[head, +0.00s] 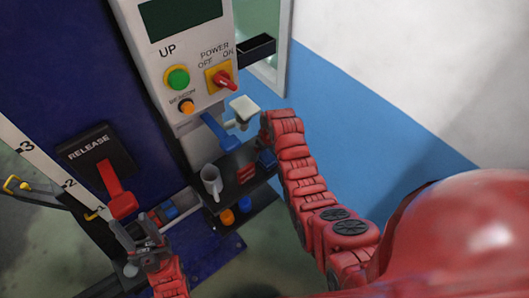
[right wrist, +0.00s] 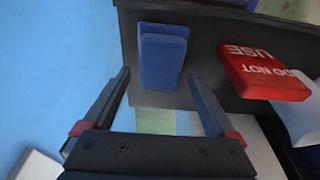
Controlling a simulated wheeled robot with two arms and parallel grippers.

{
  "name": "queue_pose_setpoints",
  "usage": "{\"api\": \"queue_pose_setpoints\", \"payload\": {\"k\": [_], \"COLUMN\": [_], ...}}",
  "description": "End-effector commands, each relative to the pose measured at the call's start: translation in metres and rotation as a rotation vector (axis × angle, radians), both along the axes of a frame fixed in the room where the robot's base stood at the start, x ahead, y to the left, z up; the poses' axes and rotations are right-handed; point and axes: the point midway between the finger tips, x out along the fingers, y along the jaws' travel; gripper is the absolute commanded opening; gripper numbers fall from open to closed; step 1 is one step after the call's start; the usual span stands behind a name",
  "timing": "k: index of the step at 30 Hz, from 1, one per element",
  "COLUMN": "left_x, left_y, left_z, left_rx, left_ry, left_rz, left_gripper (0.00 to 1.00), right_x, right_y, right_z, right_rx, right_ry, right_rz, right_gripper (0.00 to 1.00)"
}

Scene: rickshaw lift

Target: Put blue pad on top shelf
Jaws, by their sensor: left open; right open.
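The blue pad (right wrist: 163,62) lies on a dark shelf (right wrist: 205,45) in the right wrist view, looking like a blue block with a second layer or edge. It also shows in the head view (head: 266,159), close below the end of my right arm. My right gripper (right wrist: 160,76) is open, its fingertips on either side of the pad's near end in the picture, with no clear contact. In the head view the right fingers are hard to make out. My left gripper (head: 137,240) is open and empty, low on the left near the red release lever (head: 122,203).
A red "DO NOT USE" block (right wrist: 262,72) lies right of the pad. A white mug (head: 211,182) stands on the same shelf. A lower shelf (head: 259,201) holds orange and blue items. A control panel (head: 182,70) and blue lever (head: 220,132) stand above; a blue-white wall is right.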

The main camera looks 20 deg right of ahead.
Motion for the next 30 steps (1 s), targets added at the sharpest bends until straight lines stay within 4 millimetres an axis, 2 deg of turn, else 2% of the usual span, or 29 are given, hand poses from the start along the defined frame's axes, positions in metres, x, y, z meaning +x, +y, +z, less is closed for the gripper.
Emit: {"api": "queue_pose_setpoints", "payload": {"k": [5,11,15,17,22,30], "left_x": [0.000,0.000,0.000,0.000,0.000,0.000], "left_y": [0.000,0.000,0.000,0.000,0.000,0.000], "left_z": [-0.010,-0.024,-0.020,-0.001,0.013,0.015], "left_rx": [0.000,0.000,0.000,0.000,0.000,0.000], "left_ry": [0.000,0.000,0.000,0.000,0.000,0.000], "left_rz": [0.000,0.000,0.000,0.000,0.000,0.000], "left_gripper": [0.50,0.50,0.50,0.50,0.50,0.50], "right_x": [-0.003,-0.010,-0.016,-0.020,-0.022,-0.023], "right_y": [-0.002,-0.004,-0.007,-0.007,-0.008,-0.008], "right_z": [0.015,0.049,0.087,0.102,0.113,0.113], "right_rx": [-0.001,-0.001,-0.003,-0.001,-0.001,-0.001], "right_ry": [-0.003,-0.006,-0.007,0.000,-0.001,-0.001], "right_rz": [-0.001,-0.001,-0.001,0.000,0.000,0.000], "right_gripper": [0.91,0.91,0.91,0.91,0.91,0.91]}}
